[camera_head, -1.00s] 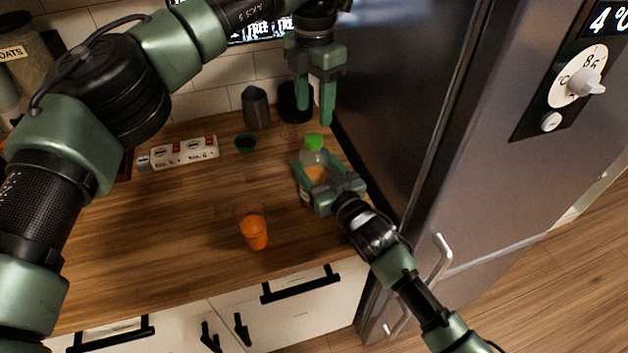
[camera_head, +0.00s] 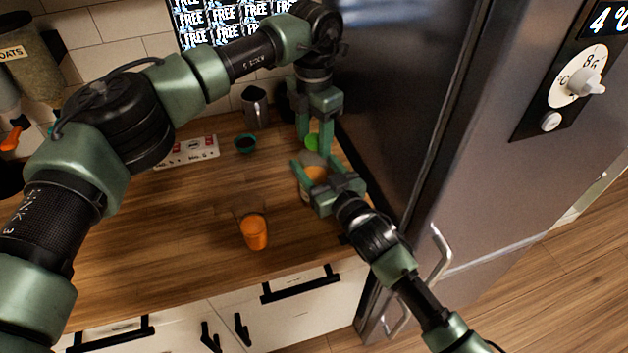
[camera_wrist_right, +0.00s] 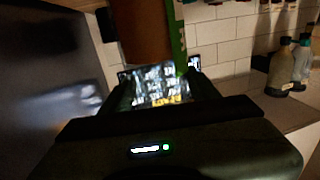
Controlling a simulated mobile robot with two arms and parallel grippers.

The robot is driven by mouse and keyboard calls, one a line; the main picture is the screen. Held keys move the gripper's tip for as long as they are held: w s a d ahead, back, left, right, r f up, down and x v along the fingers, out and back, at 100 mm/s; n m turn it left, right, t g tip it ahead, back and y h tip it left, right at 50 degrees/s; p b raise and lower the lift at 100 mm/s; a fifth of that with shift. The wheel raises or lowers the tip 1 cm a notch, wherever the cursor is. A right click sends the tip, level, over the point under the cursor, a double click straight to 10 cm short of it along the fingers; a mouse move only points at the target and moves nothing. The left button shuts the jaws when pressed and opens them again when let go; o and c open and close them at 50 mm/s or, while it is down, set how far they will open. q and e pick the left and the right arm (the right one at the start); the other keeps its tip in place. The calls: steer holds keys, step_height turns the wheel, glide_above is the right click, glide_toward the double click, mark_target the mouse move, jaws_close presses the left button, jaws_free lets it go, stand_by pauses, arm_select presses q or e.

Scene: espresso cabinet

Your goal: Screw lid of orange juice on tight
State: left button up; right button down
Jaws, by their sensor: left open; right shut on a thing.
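The orange juice bottle (camera_head: 316,174) stands upright on the counter near the fridge, with its green lid (camera_head: 311,142) on top. My right gripper (camera_head: 315,166) is shut on the bottle's body from the front. The bottle also shows as a brownish-orange shape at the top of the right wrist view (camera_wrist_right: 146,32). My left gripper (camera_head: 314,143) points down at the lid from above, open, with a finger to either side of it in the picture. The fingers partly hide the lid, and I cannot tell whether they touch it.
A glass of orange juice (camera_head: 255,232) stands on the wooden counter (camera_head: 160,240) at front left. A small dark green bowl (camera_head: 246,144), a grey pitcher (camera_head: 255,106) and a white panel (camera_head: 195,152) are further back. The fridge (camera_head: 400,100) closes off the right side.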

arm_select(q)
jaws_close()
steer(key=shift+o, duration=0.9)
jaws_free()
steer(key=shift+r, duration=0.1)
step_height(320, 180, up, 12)
